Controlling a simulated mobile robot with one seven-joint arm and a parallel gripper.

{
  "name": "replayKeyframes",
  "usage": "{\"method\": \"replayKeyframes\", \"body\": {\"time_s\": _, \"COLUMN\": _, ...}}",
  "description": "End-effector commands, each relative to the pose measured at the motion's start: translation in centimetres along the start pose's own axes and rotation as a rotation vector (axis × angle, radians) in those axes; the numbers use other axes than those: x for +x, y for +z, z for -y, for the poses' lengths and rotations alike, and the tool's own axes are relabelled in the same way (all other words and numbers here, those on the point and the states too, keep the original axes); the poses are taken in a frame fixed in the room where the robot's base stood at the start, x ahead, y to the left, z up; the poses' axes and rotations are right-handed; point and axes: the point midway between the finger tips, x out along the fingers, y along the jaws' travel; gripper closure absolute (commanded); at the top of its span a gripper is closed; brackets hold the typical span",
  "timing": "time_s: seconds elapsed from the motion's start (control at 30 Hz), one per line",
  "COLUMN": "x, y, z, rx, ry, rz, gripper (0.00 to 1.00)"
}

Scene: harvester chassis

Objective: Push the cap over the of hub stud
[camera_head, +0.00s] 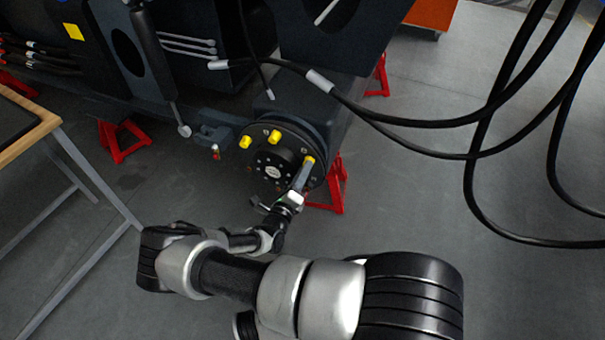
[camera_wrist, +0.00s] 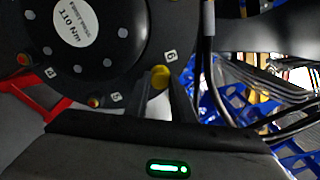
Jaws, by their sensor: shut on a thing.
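The black round hub (camera_head: 265,160) is on the chassis, with a white round label at its centre; it also fills the upper left of the wrist view (camera_wrist: 128,14). My gripper (camera_head: 305,169) is at the hub's right rim, its fingers closed around a small yellow cap (camera_wrist: 160,77). The cap is by the mark 6 and also shows at the fingertips in the head view (camera_head: 310,159). The fingers hide the stud there, so I cannot tell whether the cap is around it. Two other yellow caps (camera_head: 246,142) (camera_head: 275,136) sit on the hub's upper left and top.
Red stands (camera_head: 338,190) (camera_head: 122,143) are beneath the chassis, one just behind the hub. Black cables (camera_head: 425,122) hang at the right. A wooden-edged table (camera_head: 40,128) stands at the left. The floor right of the hub is clear.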

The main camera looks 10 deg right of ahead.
Motion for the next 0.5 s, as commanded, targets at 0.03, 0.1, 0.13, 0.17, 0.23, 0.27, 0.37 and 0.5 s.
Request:
{"method": "replayKeyframes", "body": {"time_s": 0.03, "x": 0.18, "y": -0.03, "z": -0.01, "rx": 0.0, "ry": 0.0, "rz": 0.0, "gripper": 0.9}}
{"method": "replayKeyframes", "body": {"time_s": 0.1, "x": 0.32, "y": -0.03, "z": 0.0, "rx": 0.0, "ry": 0.0, "rz": 0.0, "gripper": 0.9}}
{"method": "replayKeyframes", "body": {"time_s": 0.13, "x": 0.36, "y": -0.04, "z": 0.0, "rx": 0.0, "ry": 0.0, "rz": 0.0, "gripper": 0.9}}
{"method": "replayKeyframes", "body": {"time_s": 0.17, "x": 0.39, "y": -0.04, "z": 0.0, "rx": 0.0, "ry": 0.0, "rz": -0.001, "gripper": 0.9}}
{"method": "replayKeyframes", "body": {"time_s": 0.23, "x": 0.4, "y": -0.03, "z": 0.01, "rx": 0.0, "ry": 0.0, "rz": -0.001, "gripper": 0.9}}
{"method": "replayKeyframes", "body": {"time_s": 0.27, "x": 0.4, "y": -0.03, "z": 0.01, "rx": 0.0, "ry": 0.0, "rz": -0.001, "gripper": 0.9}}
{"method": "replayKeyframes", "body": {"time_s": 0.37, "x": 0.39, "y": -0.03, "z": 0.01, "rx": 0.0, "ry": 0.0, "rz": -0.001, "gripper": 0.9}}
{"method": "replayKeyframes", "body": {"time_s": 0.5, "x": 0.39, "y": -0.03, "z": 0.01, "rx": 0.0, "ry": 0.0, "rz": -0.001, "gripper": 0.58}}
